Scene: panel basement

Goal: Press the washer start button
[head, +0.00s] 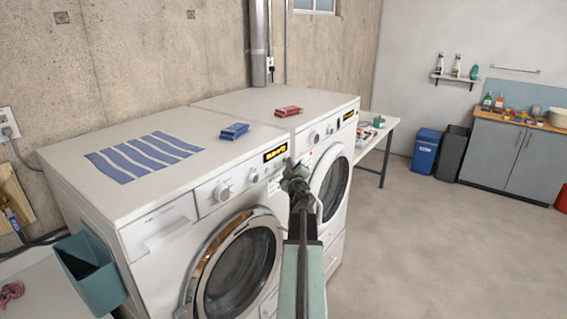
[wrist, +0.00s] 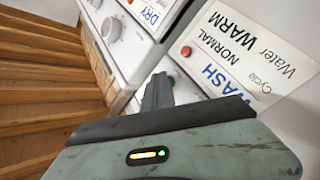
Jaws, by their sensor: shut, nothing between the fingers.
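Two white front-loading machines stand side by side in the head view, a nearer left machine (head: 160,215) and a right machine (head: 335,215). My gripper (head: 294,172) is in front of the panels near where they meet; it hides part of them. In the wrist view a white label (wrist: 235,50) reads WASH, NORMAL, Cycle, Water WARM and carries a small red button (wrist: 186,51). A second label (wrist: 150,12) reads DRY. My gripper's shut fingers (wrist: 158,88) show below and left of the red button, apart from it in the picture. Their depth gap is unclear.
A teal bin (head: 90,272) hangs at the left. A side table (head: 375,142) stands beyond the right machine.

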